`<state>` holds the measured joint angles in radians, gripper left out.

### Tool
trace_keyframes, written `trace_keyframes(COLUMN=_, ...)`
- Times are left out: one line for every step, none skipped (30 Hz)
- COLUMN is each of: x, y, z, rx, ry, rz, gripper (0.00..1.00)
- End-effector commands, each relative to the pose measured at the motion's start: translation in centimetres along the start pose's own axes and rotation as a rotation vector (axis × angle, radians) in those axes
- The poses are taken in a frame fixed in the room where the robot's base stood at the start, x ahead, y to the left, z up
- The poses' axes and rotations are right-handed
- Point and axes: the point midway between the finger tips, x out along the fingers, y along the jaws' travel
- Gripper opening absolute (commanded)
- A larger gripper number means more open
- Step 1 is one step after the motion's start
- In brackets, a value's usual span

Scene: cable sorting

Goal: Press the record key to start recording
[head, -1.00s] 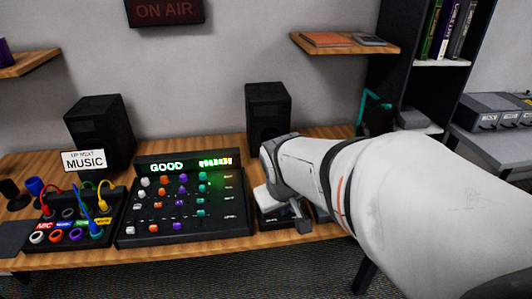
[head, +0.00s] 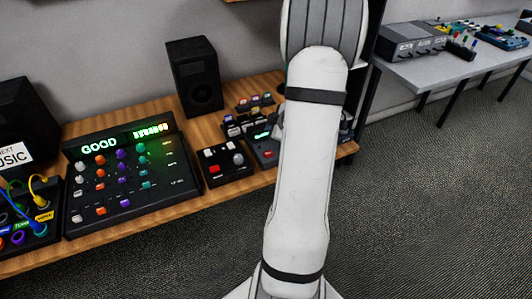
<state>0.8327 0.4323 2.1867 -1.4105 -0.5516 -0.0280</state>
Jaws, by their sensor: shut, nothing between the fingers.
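A dark device with a small green lit display (head: 262,135) stands on the wooden desk, partly behind my arm. A small red spot shows on its front part, but I cannot tell whether it is the record key. To its left is a black box with pale keys and red parts (head: 226,161); its labels are too small to read. My white arm rises across the middle of the head view and covers the right part of the device. My gripper's fingers are hidden behind the arm.
A mixer (head: 130,175) with coloured knobs and a lit display reading GOOD stands to the left. A black speaker (head: 194,75) stands behind. Cartridge-like items (head: 255,103) sit behind the device. A grey table (head: 460,62) with equipment is at the right, with open floor before it.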

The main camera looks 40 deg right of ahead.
Motion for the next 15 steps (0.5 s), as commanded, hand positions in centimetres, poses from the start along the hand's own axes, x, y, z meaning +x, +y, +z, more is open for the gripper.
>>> trace_keyframes(x=0.0, y=0.0, z=0.0, rx=0.0, ry=0.0, rz=0.0, gripper=0.0)
trace_keyframes(x=0.0, y=0.0, z=0.0, rx=0.0, ry=-0.001, rz=0.0, gripper=0.0)
trace_keyframes(x=0.0, y=0.0, z=0.0, rx=0.001, ry=-0.001, rz=0.001, gripper=0.0)
trace_keyframes(x=0.0, y=0.0, z=0.0, rx=0.001, ry=-0.001, rz=0.001, gripper=0.0)
trace_keyframes(x=0.0, y=0.0, z=0.0, rx=0.001, ry=-0.001, rz=0.001, gripper=0.0)
trace_keyframes(x=0.0, y=0.0, z=0.0, rx=0.001, ry=-0.001, rz=0.001, gripper=0.0)
trace_keyframes(x=0.1, y=-0.1, z=0.1, rx=0.001, ry=-0.001, rz=0.001, gripper=0.0)
trace_keyframes(x=0.2, y=-0.1, z=0.1, rx=0.001, ry=-0.001, rz=0.001, gripper=0.0)
trace_keyframes(x=0.3, y=-0.2, z=0.2, rx=0.001, ry=-0.002, rz=0.001, gripper=0.0)
trace_keyframes(x=0.4, y=-0.3, z=0.3, rx=0.001, ry=-0.002, rz=0.001, gripper=0.0)
trace_keyframes(x=0.5, y=-0.4, z=0.4, rx=0.001, ry=-0.002, rz=0.001, gripper=0.0)
trace_keyframes(x=0.7, y=-0.6, z=0.6, rx=0.001, ry=-0.002, rz=0.001, gripper=0.0)
trace_keyframes(x=0.9, y=-0.7, z=0.7, rx=0.001, ry=-0.002, rz=0.001, gripper=0.0)
trace_keyframes(x=1.1, y=-0.8, z=0.8, rx=0.001, ry=-0.002, rz=0.001, gripper=0.0)
trace_keyframes(x=1.4, y=-1.0, z=1.1, rx=0.001, ry=-0.002, rz=0.001, gripper=0.0)
